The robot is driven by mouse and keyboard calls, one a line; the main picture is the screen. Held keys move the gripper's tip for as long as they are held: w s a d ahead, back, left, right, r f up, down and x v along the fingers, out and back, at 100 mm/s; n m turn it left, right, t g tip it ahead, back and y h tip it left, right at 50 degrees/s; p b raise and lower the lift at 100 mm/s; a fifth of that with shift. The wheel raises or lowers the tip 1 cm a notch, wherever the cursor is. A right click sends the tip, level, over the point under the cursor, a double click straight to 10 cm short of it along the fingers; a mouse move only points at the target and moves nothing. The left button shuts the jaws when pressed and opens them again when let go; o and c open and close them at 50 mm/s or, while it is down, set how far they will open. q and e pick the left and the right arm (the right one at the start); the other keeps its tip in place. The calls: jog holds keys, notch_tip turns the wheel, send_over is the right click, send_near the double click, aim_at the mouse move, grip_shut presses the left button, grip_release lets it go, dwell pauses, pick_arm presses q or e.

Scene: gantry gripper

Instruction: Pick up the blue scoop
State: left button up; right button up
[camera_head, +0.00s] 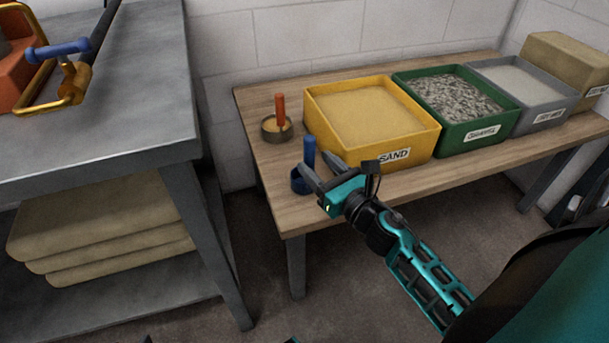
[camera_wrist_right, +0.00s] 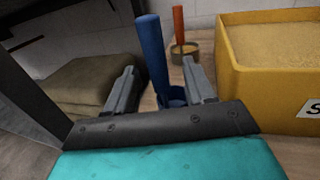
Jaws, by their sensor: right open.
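The blue scoop (camera_head: 309,153) stands on the front left part of the wooden table, its handle upright and its round cup at the bottom. My right gripper (camera_head: 313,171) is open beside it, with its fingers pointing at the scoop. In the right wrist view the blue scoop (camera_wrist_right: 153,52) shows between the two open fingers (camera_wrist_right: 160,88), its handle rising above them. I cannot tell whether a finger touches it. Part of its cup is hidden behind the gripper. My left gripper is not in view.
A scoop with an orange handle (camera_head: 280,111) stands behind the blue one. A yellow sand bin (camera_head: 370,144), a green gravel bin (camera_head: 480,131) and a grey bin (camera_head: 548,118) line the wooden table (camera_head: 264,156). A metal bench (camera_head: 130,120) stands at left.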

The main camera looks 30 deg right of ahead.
jog(key=w, duration=0.5)
jog(key=shift+w+a+r, duration=0.2)
jog(key=shift+r, duration=0.05)
jog(key=shift+c, duration=0.3)
jog(key=c, duration=0.9)
jog(key=shift+o, duration=0.2)
jog(key=shift+r, duration=0.1)
